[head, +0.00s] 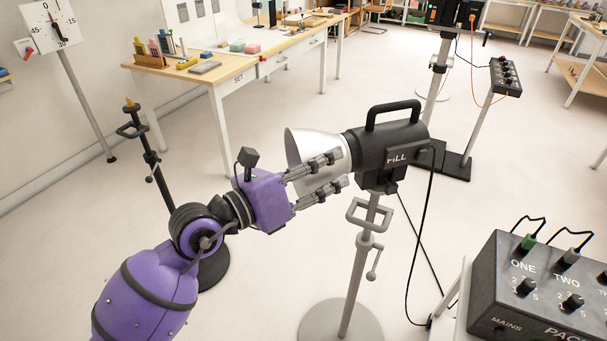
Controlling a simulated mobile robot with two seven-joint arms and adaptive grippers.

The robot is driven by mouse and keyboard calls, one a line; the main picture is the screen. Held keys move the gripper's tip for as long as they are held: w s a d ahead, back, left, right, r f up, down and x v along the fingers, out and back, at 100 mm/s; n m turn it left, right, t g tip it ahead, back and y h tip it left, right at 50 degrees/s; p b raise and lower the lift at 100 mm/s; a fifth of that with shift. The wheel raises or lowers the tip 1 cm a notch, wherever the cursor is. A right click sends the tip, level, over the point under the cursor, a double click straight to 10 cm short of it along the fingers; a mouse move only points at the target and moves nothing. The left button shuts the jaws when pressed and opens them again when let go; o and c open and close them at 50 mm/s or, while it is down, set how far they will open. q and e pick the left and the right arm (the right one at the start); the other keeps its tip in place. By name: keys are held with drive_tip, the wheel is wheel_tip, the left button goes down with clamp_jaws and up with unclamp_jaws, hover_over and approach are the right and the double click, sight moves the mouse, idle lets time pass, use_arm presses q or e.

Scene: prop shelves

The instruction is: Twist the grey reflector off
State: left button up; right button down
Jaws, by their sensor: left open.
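The grey reflector (302,147) is a flared metal cone on the front of a black lamp head marked FILL (388,150). It points left and is seated against the lamp body. The lamp sits on a grey stand (359,265) with a round base. My left gripper (334,170) is open, coming from the left, with its two fingers in front of the reflector's near side, close to where it meets the lamp. The fingers hide part of the reflector, and I cannot tell whether they touch it. My right gripper is not in view.
A black dimmer pack (545,290) with knobs and plugs stands at the lower right. A cable (423,240) hangs from the lamp to the floor. An empty-topped stand (150,165) is behind my left arm. A wooden workbench (215,75) stands at the back left.

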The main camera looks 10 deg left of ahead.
use_arm(q)
drive_tip(key=shift+w+d, duration=0.45)
clamp_jaws()
idle(0.4)
